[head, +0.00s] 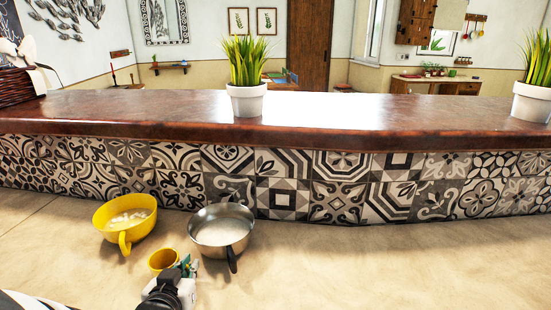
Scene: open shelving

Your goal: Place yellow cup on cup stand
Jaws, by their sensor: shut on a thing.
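A small yellow cup (161,260) shows at the lower left of the head view, its open rim facing up. My gripper (183,271) is at the cup's right side and shut on it; the fingertips are small and partly hidden. Whether the cup's base touches the counter is hard to tell. I cannot make out a cup stand in this view.
A larger yellow handled bowl (143,225) with pale contents and a steel handled pan (207,238) stand just behind the cup. A tiled wall (330,185) with a brown ledge (380,118) rises behind them. The pale counter (400,260) is clear to the right.

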